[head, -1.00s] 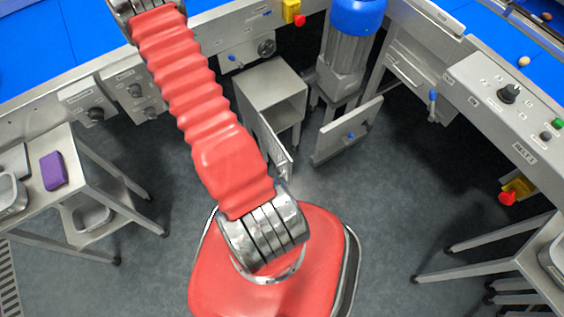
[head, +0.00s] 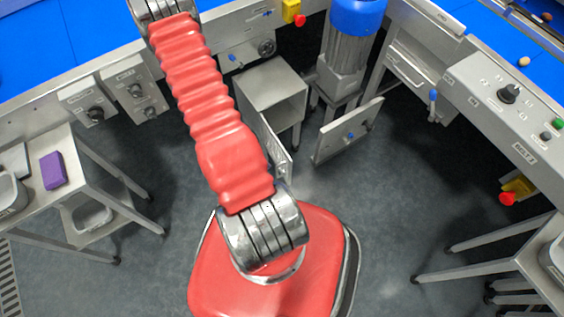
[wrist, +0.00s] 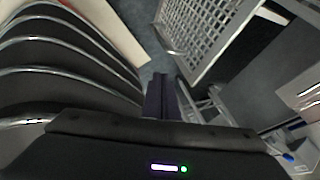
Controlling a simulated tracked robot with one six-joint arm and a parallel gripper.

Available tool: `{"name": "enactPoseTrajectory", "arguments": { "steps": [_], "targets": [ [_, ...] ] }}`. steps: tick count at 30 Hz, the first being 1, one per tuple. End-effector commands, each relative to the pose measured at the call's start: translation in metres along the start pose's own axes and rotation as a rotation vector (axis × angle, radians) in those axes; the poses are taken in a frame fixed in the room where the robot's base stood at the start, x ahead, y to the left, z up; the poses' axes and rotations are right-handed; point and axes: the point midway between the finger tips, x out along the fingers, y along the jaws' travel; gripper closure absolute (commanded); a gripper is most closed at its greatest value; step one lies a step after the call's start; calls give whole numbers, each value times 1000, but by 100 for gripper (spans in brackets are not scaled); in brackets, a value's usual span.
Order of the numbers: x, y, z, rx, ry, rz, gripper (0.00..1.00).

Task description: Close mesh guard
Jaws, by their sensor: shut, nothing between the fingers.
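The mesh guard (wrist: 207,32) shows in the wrist view at upper centre, a pale framed panel with a grid of holes and a bar handle along its left side. In the head view a narrow upright panel that looks like this guard (head: 281,150) stands swung out from the front of a grey metal box (head: 272,84), partly behind my red arm. My gripper (wrist: 160,92) shows in the wrist view with its dark fingers together and empty, apart from the guard and below its left side in the picture. The head view does not show my gripper.
A second grey panel with a blue knob (head: 348,132) stands open right of the box, below a blue-topped motor (head: 349,55). A side table with a purple block (head: 53,170) is at left. A control panel (head: 508,112) is at right. The floor between is clear.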

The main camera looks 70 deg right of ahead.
Motion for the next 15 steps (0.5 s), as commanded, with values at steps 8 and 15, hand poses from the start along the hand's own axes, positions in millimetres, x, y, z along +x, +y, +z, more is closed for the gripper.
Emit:
{"name": "enactPoseTrajectory", "arguments": {
  "steps": [8, 15],
  "targets": [
    [39, 0, -1, 0, 3, 2, 100],
    [62, -11, 0, 5, 0, 3, 100]
  ]
}}
